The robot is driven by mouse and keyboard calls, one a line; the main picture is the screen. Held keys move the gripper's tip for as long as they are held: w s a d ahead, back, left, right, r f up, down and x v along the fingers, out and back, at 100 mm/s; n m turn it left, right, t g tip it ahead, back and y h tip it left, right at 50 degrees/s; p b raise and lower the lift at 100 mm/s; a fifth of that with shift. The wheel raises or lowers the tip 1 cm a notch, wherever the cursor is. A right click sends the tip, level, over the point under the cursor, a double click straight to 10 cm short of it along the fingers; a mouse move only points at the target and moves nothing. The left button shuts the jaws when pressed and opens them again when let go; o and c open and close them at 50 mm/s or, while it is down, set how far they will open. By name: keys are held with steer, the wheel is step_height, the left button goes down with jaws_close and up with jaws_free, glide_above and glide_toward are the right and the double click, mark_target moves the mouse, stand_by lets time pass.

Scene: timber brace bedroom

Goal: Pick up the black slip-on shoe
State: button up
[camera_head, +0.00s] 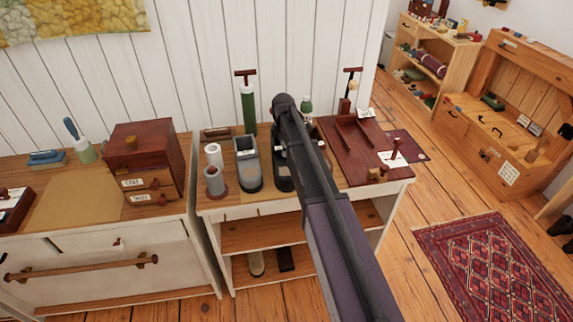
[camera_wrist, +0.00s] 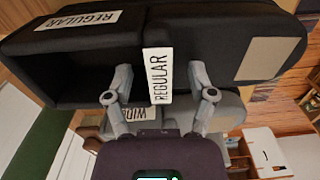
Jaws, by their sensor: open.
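The black slip-on shoe (camera_head: 284,181) stands on the middle table in the head view, partly hidden behind my arm. In the wrist view the shoe (camera_wrist: 205,35) fills the upper part, with white REGULAR labels on it. My gripper (camera_wrist: 160,80) is open, its two grey fingers spread at the near side of the shoe, one on each side of a REGULAR label. Whether the fingertips touch the shoe I cannot tell. In the head view my arm hides most of the gripper.
A grey shoe (camera_head: 247,172) stands close left of the black one, beside grey and white cylinders (camera_head: 215,181). A dark green bottle-like tool (camera_head: 248,108) stands behind. A reddish-brown tray (camera_head: 358,160) lies to the right. A red wooden box (camera_head: 145,155) sits on the left cabinet.

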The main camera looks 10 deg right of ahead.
steer(key=shift+f, duration=0.1)
steer(key=shift+c, duration=0.2)
stand_by(0.4)
jaws_close()
